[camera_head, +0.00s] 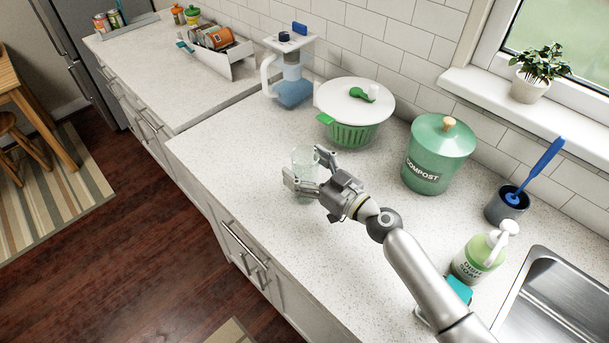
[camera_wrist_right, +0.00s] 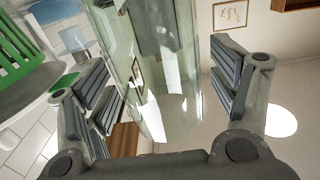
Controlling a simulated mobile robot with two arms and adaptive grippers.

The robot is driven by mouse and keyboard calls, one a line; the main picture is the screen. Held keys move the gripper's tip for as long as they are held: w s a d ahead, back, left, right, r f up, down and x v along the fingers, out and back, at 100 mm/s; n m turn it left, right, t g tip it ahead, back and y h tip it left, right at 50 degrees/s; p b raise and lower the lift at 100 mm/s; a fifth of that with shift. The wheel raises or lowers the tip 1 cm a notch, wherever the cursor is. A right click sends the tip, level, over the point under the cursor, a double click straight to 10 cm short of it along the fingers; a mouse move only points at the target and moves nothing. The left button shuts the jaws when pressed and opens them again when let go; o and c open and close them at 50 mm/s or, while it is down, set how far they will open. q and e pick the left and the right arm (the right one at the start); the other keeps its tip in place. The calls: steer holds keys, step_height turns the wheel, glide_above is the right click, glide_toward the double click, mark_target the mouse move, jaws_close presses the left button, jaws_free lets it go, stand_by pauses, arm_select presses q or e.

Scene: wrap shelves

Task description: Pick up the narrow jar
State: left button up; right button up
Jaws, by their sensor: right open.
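The narrow jar (camera_head: 305,159) is clear glass and stands upright on the white speckled counter. My right gripper (camera_head: 306,169) is open, with one finger on each side of the jar. In the right wrist view the see-through jar (camera_wrist_right: 160,60) stands between the spread fingers of the right gripper (camera_wrist_right: 162,95). A gap shows between the jar and the right-hand finger pads; I cannot tell whether the left-hand pads touch it. The lower part of the jar is partly hidden by the gripper in the head view. My left gripper is not in view.
A green compost bin (camera_head: 437,158), a soap bottle (camera_head: 477,259), a brush holder (camera_head: 505,206) and a sink (camera_head: 560,305) lie to the right. The counter left of the jar is clear.

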steer(key=shift+a, duration=0.15)
steer(key=shift+w, duration=0.1)
steer(key=c, duration=1.2)
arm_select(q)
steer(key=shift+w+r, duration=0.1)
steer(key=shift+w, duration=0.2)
arm_select(e)
steer(key=shift+c, duration=0.2)
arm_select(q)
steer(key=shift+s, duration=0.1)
arm_select(e)
steer(key=shift+r, duration=0.1)
